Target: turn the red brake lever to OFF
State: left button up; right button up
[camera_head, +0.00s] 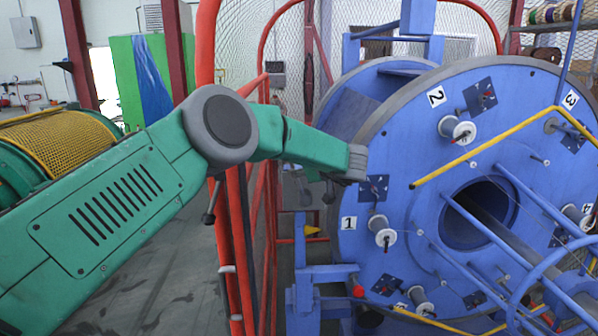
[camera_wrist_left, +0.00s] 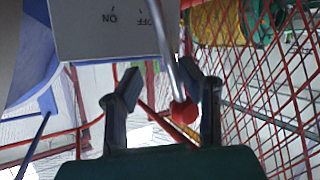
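The brake lever is a thin grey rod ending in a red ball knob (camera_wrist_left: 183,111) in the left wrist view. It hangs in front of a grey panel (camera_wrist_left: 95,30) marked ON and OFF, both upside down in this view; the rod passes beside OFF. My left gripper (camera_wrist_left: 170,82) is open, its two dark fingers apart. The knob appears between them, close to the right finger; I cannot tell whether they touch. In the head view my left arm reaches toward the blue machine and its end (camera_head: 352,162) is at the disc's left edge; the fingers are unclear. My right gripper is out of view.
A large blue disc (camera_head: 410,110) with numbered spools stands at the right. A red post (camera_head: 236,230) and fence stand beside my left arm. Red mesh (camera_wrist_left: 270,80) lies right of the gripper in the wrist view. A yellow-wound drum (camera_head: 60,145) sits at far left.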

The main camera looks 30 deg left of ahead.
pick_arm(q)
jog(key=shift+r, duration=0.15)
jog(key=shift+s+a, duration=0.1)
jog(key=shift+a, duration=0.75)
jog(key=shift+d, duration=0.25)
jog(key=shift+s+d+r, duration=0.15)
jog(key=shift+d+r, duration=0.15)
jog(key=shift+d, duration=0.05)
jog(key=s+a+r+p+v, duration=0.1)
jog(key=p+v, duration=0.2)
jog(key=v, duration=1.2)
jog(key=shift+d+p, duration=0.2)
jog(key=shift+p, duration=0.1)
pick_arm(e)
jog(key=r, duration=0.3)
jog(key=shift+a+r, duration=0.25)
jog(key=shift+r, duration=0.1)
pick_arm(q)
jog(key=shift+r, duration=0.15)
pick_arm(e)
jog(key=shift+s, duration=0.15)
